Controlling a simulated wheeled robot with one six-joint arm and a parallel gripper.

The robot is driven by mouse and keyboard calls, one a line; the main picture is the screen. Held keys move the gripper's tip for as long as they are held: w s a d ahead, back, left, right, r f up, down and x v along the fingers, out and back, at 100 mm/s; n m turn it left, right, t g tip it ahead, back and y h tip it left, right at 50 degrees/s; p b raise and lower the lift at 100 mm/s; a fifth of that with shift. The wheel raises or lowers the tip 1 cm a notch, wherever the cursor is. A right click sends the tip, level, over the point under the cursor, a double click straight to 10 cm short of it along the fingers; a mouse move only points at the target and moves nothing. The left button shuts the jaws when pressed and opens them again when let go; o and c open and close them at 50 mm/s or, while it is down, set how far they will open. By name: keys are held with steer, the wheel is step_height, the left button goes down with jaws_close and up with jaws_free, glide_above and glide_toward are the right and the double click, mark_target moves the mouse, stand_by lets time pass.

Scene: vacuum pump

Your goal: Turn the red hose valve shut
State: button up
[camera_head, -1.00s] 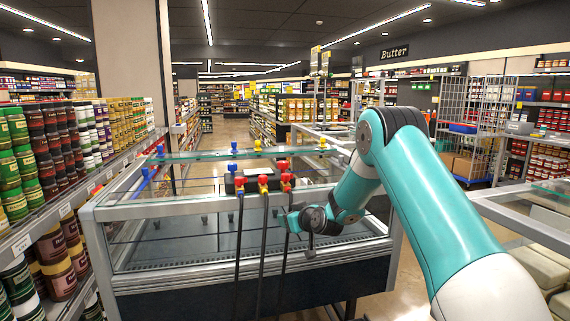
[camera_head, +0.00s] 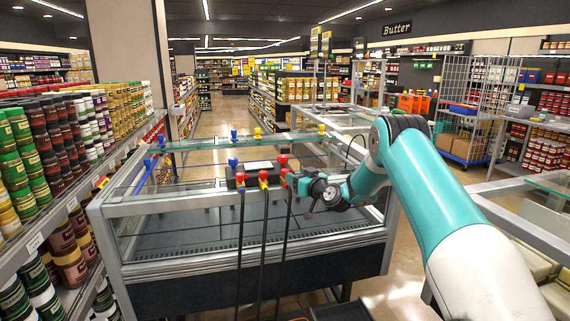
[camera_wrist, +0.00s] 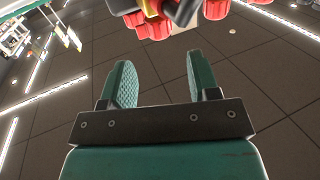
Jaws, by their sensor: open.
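A dark pump block (camera_head: 255,172) sits on the front rail of the glass-topped case. The red valve (camera_head: 283,160) is at that end, with another red part just below. My gripper (camera_head: 304,190) is just right of the block, close to its red end. Whether it touches is not clear. In the wrist view my gripper (camera_wrist: 158,62) is open and empty, with red knobs (camera_wrist: 155,25) ahead of its fingertips, cut off by the top edge.
Black hoses (camera_head: 264,250) hang from the valves in front of the case (camera_head: 160,270). More blue and yellow valves (camera_head: 257,134) stand on the rear rail. Shelves of jars (camera_head: 60,150) line the left. Another case (camera_head: 530,225) is at the right.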

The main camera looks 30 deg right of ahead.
mark_target(285, 169)
steer(key=w, duration=0.2)
steer(key=w+p, duration=0.1)
steer(key=w, duration=0.4)
steer(key=shift+w+a+p, duration=0.3)
steer(key=shift+p, duration=0.1)
steer(key=c, duration=0.9)
steer(key=shift+a+m+h, duration=0.1)
steer(key=shift+m+h, duration=0.4)
steer(key=shift+h, duration=0.3)
steer(key=shift+c, duration=0.2)
steer(key=shift+m+h, duration=0.3)
steer(key=shift+h, duration=0.1)
steer(key=o, duration=0.9)
steer(key=shift+o, duration=0.2)
